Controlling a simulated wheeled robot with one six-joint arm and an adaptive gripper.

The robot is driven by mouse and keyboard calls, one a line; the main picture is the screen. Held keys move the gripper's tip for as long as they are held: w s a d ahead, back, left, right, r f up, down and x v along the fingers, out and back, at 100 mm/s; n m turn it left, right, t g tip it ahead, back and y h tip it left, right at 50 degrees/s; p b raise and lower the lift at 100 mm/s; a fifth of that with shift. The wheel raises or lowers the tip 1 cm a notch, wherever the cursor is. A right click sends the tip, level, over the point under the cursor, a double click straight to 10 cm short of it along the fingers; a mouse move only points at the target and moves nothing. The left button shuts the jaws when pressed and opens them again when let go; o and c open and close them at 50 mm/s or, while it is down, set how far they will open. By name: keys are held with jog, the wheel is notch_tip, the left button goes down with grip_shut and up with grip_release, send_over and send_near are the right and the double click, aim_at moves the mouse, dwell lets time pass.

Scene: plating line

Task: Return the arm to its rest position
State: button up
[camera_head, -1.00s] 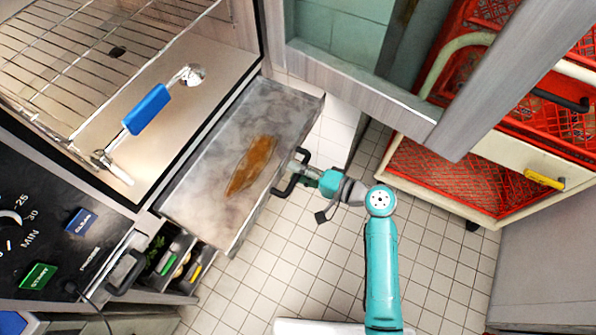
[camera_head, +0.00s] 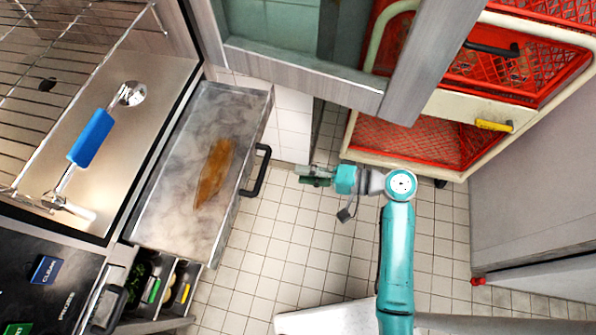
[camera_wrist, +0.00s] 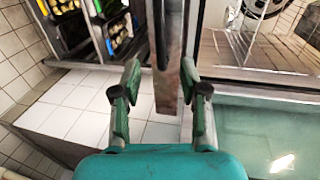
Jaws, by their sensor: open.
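My gripper (camera_head: 305,175) is at the end of my teal arm, over the tiled floor in the head view. It points left, toward the black handle (camera_head: 262,171) of the pulled-out metal drawer (camera_head: 225,105), with a gap between them. In the wrist view my gripper (camera_wrist: 160,72) has its two green-padded fingers spread, with nothing held between them. The drawer's marbled top bears a long brown stain.
An oven-like unit with a wire rack (camera_head: 60,45) and a blue-handled tool (camera_head: 92,138) is at left. A small open drawer (camera_head: 150,283) holds several items. A cart with red crates (camera_head: 430,145) stands at upper right. Tiled floor (camera_head: 270,265) is clear below the gripper.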

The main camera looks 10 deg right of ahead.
dwell(0.6)
jog(key=s+d+f+m+t+h, duration=0.25)
jog(key=s+f+h, duration=0.35)
jog(key=s+f, duration=0.3)
jog(key=s+d+f+t+h, duration=0.1)
jog(key=s+d+h, duration=0.1)
jog(key=s+h, duration=0.15)
jog(key=s+d+t+h, duration=0.1)
jog(key=s+d+h, duration=0.1)
jog(key=s, duration=0.3)
jog(key=s+d+r+n+t+h, duration=0.1)
jog(key=s+d+r+n+t, duration=0.1)
jog(key=s+r, duration=0.4)
jog(key=s+d+r+n+t+h, duration=0.2)
jog(key=s+r+n, duration=0.3)
jog(key=r, duration=0.5)
jog(key=shift+s+d+r+t, duration=0.25)
jog(key=shift+s+t, duration=0.1)
jog(key=shift+s, duration=0.65)
jog(key=shift+a, duration=0.1)
